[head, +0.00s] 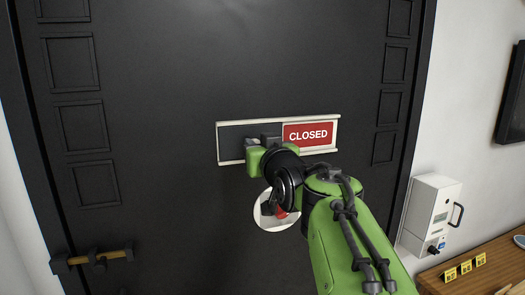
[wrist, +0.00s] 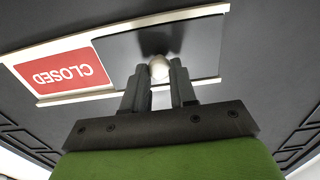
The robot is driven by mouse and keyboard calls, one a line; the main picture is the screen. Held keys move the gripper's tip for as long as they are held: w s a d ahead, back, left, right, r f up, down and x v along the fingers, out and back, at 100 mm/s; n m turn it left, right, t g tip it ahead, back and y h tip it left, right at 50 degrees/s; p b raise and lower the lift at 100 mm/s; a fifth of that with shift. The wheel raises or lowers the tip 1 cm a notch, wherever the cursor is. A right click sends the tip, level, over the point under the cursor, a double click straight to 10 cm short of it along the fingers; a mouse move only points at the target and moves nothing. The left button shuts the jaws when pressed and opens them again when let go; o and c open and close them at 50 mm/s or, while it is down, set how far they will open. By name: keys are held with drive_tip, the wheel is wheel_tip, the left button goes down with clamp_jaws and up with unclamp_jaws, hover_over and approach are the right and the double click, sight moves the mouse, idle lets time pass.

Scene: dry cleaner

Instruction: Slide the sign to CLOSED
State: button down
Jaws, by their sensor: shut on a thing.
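The sign is a pale-framed horizontal holder (head: 228,161) on the dark door. Its right part shows a red panel with white CLOSED lettering (head: 308,134). A dark sliding cover (head: 234,138) fills the left part. My gripper (head: 262,143) is at the cover, left of the red panel. In the wrist view the sign is upside down, with the red panel (wrist: 62,77) at left and the dark cover (wrist: 200,45) at right. There my gripper's two fingers (wrist: 158,82) are closed around a pale round knob (wrist: 159,67) on the cover.
A round white sign (head: 271,222) on the door is partly hidden by my arm. At right are a white wall box (head: 430,212) and a wooden counter (head: 462,279) with yellow tags (head: 465,267).

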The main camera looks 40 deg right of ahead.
drive_tip(key=shift+w+a+f, duration=0.1)
drive_tip(key=shift+a, duration=0.05)
drive_tip(key=c, duration=1.2)
unclamp_jaws()
drive_tip(key=shift+o, duration=1.4)
drive_tip(key=shift+a, duration=0.15)
drive_tip(key=b+v, duration=0.3)
drive_tip(key=v, duration=1.2)
drive_tip(key=shift+s, duration=0.4)
